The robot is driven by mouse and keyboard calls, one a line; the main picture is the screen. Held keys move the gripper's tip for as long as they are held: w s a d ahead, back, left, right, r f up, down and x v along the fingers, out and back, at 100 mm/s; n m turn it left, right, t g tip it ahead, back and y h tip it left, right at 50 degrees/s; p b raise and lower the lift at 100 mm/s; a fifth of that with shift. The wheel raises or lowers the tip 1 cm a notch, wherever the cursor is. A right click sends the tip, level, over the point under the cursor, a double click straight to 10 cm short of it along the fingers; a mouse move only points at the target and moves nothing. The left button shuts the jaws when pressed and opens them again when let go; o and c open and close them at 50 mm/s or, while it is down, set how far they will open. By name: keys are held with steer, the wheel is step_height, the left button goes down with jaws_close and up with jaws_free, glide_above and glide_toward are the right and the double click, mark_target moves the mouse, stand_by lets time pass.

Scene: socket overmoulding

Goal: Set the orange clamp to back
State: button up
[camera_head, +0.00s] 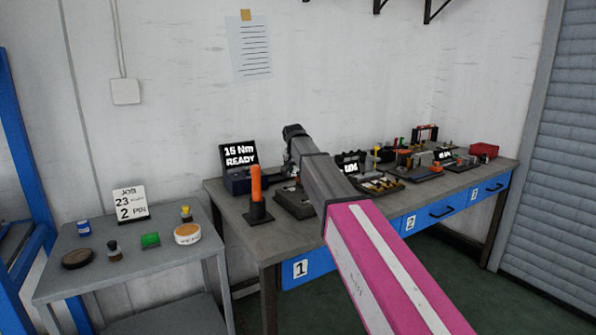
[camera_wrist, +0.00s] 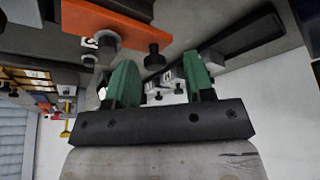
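In the wrist view my gripper (camera_wrist: 162,72) has two green fingers spread apart, with nothing held between them. An orange bar (camera_wrist: 115,25) lies beyond the left finger; it may be the orange clamp, but I cannot tell for sure. A grey round knob (camera_wrist: 103,43) sits at its edge, and a small black knob (camera_wrist: 155,58) shows beyond the gap between the fingertips. In the head view my arm reaches over the bench's left part and hides the fingers. A dark fixture (camera_head: 290,200) is partly hidden behind the arm.
The bench (camera_head: 230,205) carries an upright orange-handled tool (camera_head: 257,183), a "15 Nm READY" display (camera_head: 238,157), and several fixtures farther right, with a red box (camera_head: 484,150) at the end. A grey side table (camera_head: 105,255) at left holds small items and a job card (camera_head: 131,202).

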steer(key=v, duration=1)
steer(key=shift+r, duration=0.4)
steer(key=shift+s, duration=0.15)
